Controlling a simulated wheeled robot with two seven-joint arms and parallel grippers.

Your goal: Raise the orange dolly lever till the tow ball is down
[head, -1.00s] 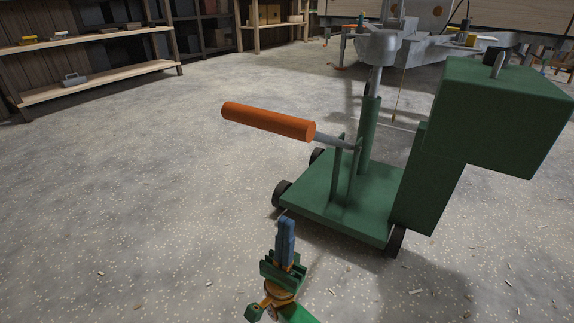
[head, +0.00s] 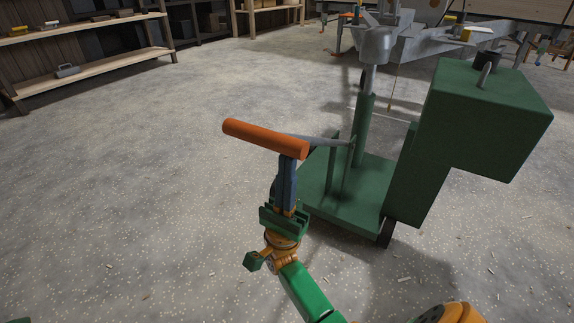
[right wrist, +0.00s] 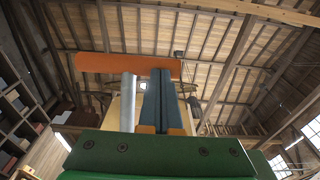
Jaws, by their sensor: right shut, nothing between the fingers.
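The orange dolly lever (head: 262,137) sticks out to the left from the green dolly (head: 345,190) on a grey rod. My right gripper (head: 288,160) is shut and empty, pointing up, with its blue fingertips right under the lever's right end. In the right wrist view the lever (right wrist: 120,65) crosses just beyond the fingertips (right wrist: 160,75); they look close to it or touching, and I cannot tell which. The tow ball is not clearly visible; the grey coupler (head: 377,46) sits at the top of the dolly's green post (head: 364,130). My left gripper is not in view.
The dolly's green block (head: 490,115) stands at the right. A grey trailer frame (head: 430,45) is behind the post. Wooden shelves (head: 95,62) stand at the far left. The concrete floor on the left is clear.

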